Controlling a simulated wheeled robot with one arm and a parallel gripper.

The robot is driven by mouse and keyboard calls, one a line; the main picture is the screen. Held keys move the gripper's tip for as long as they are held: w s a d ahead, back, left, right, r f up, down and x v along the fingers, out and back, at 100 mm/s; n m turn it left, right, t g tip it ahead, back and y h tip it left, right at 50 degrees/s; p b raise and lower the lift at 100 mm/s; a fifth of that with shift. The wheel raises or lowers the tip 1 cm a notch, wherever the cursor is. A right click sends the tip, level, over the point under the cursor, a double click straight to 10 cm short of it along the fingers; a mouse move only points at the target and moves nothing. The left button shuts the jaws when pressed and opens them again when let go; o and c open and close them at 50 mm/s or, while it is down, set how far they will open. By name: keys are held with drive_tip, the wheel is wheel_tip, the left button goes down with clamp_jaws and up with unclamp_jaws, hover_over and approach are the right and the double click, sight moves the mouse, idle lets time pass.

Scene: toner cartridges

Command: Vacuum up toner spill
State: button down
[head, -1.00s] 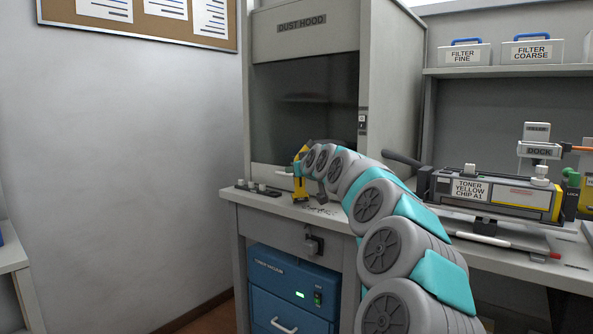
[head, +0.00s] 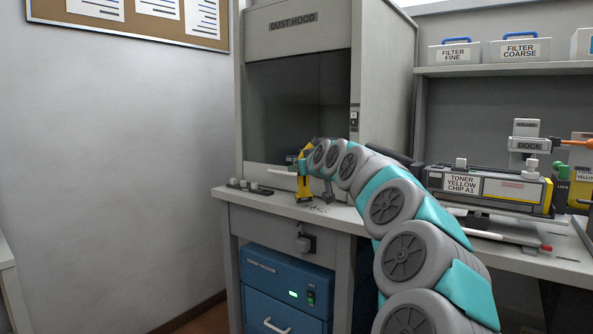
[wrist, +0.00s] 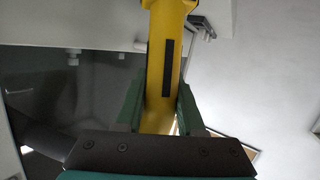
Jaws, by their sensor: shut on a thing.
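My gripper (wrist: 158,112) is shut on a yellow tool (wrist: 163,65), seen up close between its green fingers in the wrist view. In the head view the yellow tool (head: 304,182) stands over the bench top in front of the dust hood (head: 297,85), at the end of my arm. Dark specks of spilled toner (head: 318,208) lie on the bench just right of its lower end. I cannot tell whether the tool touches the bench. The blue toner vacuum (head: 272,283) sits below the bench with a green light lit.
A toner yellow cartridge (head: 482,187) lies in a holder on the right bench, near the dock (head: 530,145). Filter boxes (head: 456,54) stand on the shelf above.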

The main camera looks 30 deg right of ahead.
drive_tip(key=s+d+b, duration=0.3)
drive_tip(key=s, duration=0.4)
drive_tip(key=shift+s+d, duration=0.15)
drive_tip(key=shift+s, duration=0.2)
idle(1.1)
wheel_tip(320, 180, up, 7)
drive_tip(key=p, duration=0.3)
idle(0.6)
idle(0.5)
